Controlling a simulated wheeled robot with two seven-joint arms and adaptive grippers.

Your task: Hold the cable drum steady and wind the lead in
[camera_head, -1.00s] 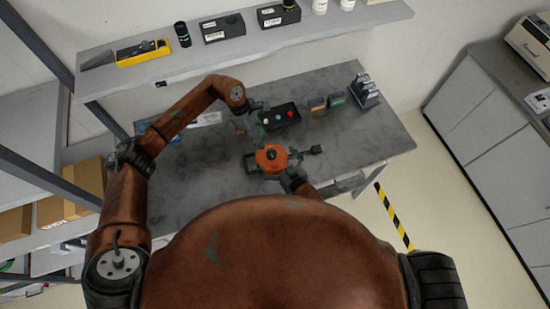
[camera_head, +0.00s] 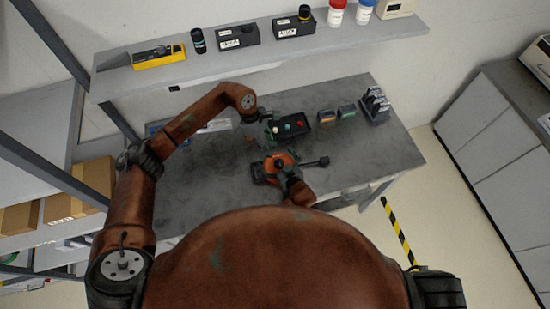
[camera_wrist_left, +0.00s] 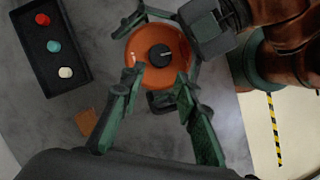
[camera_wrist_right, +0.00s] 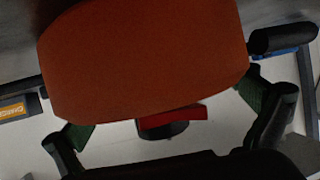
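The orange cable drum (camera_head: 283,160) stands on the grey bench, with a dark frame on its left and a dark crank-like arm (camera_head: 320,161) on its right. In the left wrist view the drum (camera_wrist_left: 152,72) shows its round top and black hub. My left gripper (camera_wrist_left: 157,82) is open over the drum's near side, fingers spread and empty. My right gripper (camera_wrist_right: 168,112) has its fingers at both sides of the drum (camera_wrist_right: 145,60) and looks shut on it; the drum hides its fingertips. I cannot make out the lead.
A black button box (camera_head: 290,126) sits just behind the drum. Small orange and green blocks (camera_head: 337,114) and a dark rack (camera_head: 375,105) stand back right. A shelf (camera_head: 290,55) with boxes and bottles runs above.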

